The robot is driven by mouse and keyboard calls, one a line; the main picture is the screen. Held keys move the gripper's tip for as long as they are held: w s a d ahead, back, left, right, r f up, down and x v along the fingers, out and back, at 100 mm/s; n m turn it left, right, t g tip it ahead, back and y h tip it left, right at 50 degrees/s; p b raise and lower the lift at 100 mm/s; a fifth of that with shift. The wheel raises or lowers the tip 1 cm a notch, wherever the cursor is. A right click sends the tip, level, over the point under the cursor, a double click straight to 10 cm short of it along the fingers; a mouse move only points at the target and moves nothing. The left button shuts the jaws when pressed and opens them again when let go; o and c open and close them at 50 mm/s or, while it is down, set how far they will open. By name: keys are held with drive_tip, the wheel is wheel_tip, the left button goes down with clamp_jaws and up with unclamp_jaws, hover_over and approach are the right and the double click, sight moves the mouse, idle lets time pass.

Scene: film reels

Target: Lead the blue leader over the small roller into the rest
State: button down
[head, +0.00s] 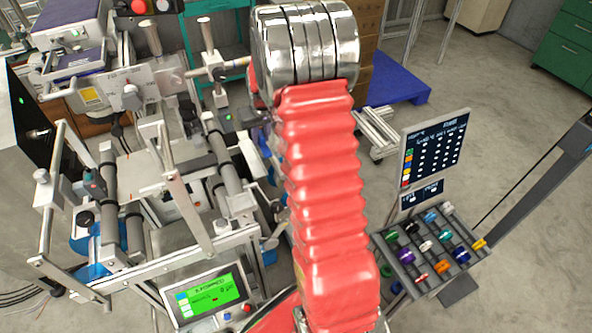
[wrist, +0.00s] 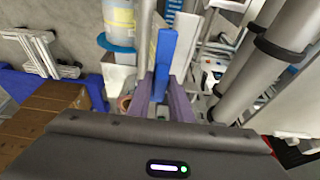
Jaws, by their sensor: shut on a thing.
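In the wrist view my gripper (wrist: 161,92) is shut, its purple fingers on either side of an upright blue piece (wrist: 165,55), which looks like the blue leader. The upper part of this piece stands clear beyond the fingertips. The machine with grey rollers (head: 213,150) stands left of my arm; long grey rollers (wrist: 283,40) also show at the right of the wrist view. I cannot tell which part is the small roller or which is the rest.
A green-lit display (head: 208,295) sits at the machine's front. A rack of coloured spools (head: 430,245) stands right of my arm, below a dark chart board (head: 435,150). In the wrist view a pale cylinder (wrist: 119,17) is close left of the fingers.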

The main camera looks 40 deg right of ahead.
drive_tip(key=shift+w+a+r, duration=0.25)
drive_tip(key=shift+a+r, duration=0.6)
drive_tip(key=shift+r, duration=0.05)
drive_tip(key=shift+w+a+r, duration=0.25)
drive_tip(key=shift+a+r, duration=0.55)
drive_tip(key=shift+r, duration=0.1)
drive_tip(key=shift+s, duration=0.1)
idle(1.3)
